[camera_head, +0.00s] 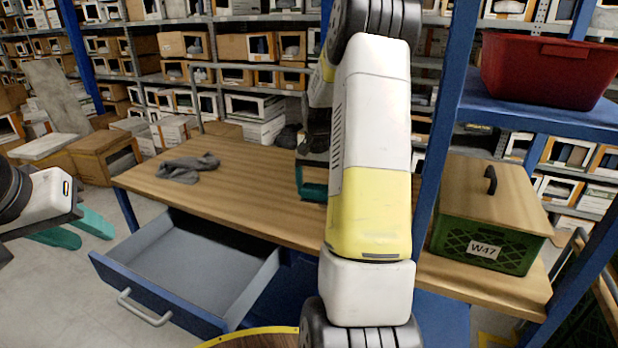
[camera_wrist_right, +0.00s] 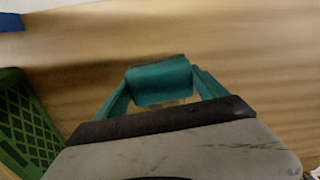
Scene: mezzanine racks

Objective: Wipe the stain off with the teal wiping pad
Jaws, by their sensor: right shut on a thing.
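The teal wiping pad (camera_wrist_right: 158,84) is between the fingers of my right gripper (camera_wrist_right: 160,92) in the right wrist view. The gripper is shut on it, close over the wooden tabletop (camera_wrist_right: 250,60); whether the pad touches the wood I cannot tell. In the head view my right gripper (camera_head: 312,190) shows over the bench (camera_head: 235,190), partly hidden by my right arm. My left gripper (camera_head: 82,232) is open and empty, left of the bench. I cannot make out a stain in either view; part of the tabletop is hidden behind my right arm.
A grey cloth (camera_head: 188,168) lies on the bench's left part. A blue drawer (camera_head: 190,270) stands open and empty below. A green crate (camera_head: 488,236) with a wooden lid sits on the right. A red bin (camera_head: 548,70) stands on the blue shelf above.

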